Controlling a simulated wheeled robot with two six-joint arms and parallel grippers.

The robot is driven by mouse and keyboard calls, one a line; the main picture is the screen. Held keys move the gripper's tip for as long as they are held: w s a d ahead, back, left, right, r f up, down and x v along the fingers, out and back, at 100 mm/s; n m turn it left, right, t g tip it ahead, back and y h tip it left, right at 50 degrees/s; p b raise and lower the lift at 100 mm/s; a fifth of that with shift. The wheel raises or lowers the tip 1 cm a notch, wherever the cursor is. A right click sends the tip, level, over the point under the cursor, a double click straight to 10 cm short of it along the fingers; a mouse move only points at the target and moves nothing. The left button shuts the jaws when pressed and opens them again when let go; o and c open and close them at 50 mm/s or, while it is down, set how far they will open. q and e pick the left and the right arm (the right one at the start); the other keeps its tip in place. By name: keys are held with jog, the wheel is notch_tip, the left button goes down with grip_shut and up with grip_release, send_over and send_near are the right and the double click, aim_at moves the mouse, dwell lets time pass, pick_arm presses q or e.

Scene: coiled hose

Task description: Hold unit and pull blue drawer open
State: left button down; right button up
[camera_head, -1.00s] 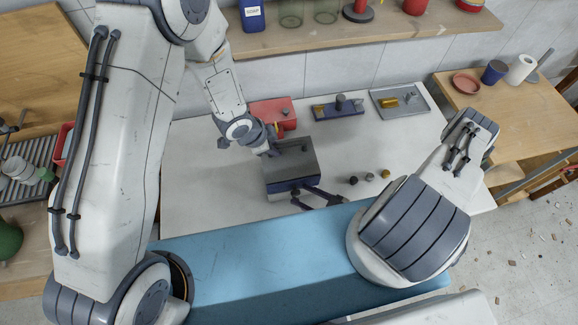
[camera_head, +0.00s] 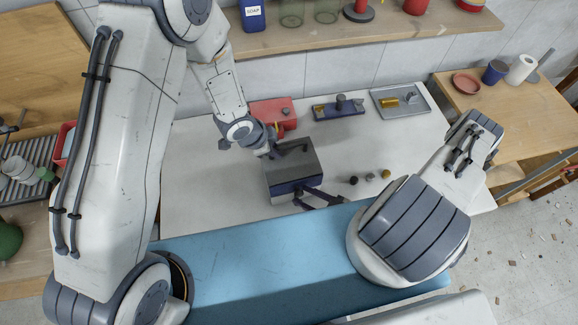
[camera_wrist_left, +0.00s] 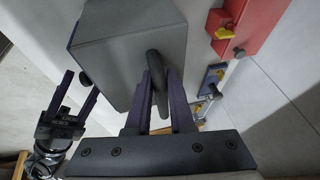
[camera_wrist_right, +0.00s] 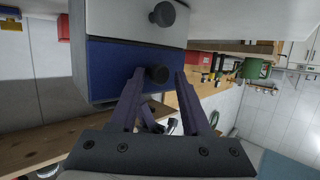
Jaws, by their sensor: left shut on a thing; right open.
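The unit (camera_head: 292,162) is a grey box on the white table, with a dark bar handle (camera_wrist_left: 158,68) on top. My left gripper (camera_head: 274,150) is shut on this handle from the left; its fingers also show in the left wrist view (camera_wrist_left: 158,88). The blue drawer (camera_wrist_right: 118,68) faces my body and looks closed. It has a round dark knob (camera_wrist_right: 158,74). My right gripper (camera_wrist_right: 158,80) is open, one finger on each side of the knob; contact cannot be told. In the head view it (camera_head: 320,196) is at the unit's front.
A second, grey drawer with a knob (camera_wrist_right: 163,14) adjoins the blue one. Behind the unit are a red box (camera_head: 270,110), a blue base (camera_head: 326,112) and a metal tray (camera_head: 416,107). Table left of the unit is clear.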

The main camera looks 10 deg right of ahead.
jog(key=shift+v, duration=2.15)
jog(key=shift+x, duration=2.3)
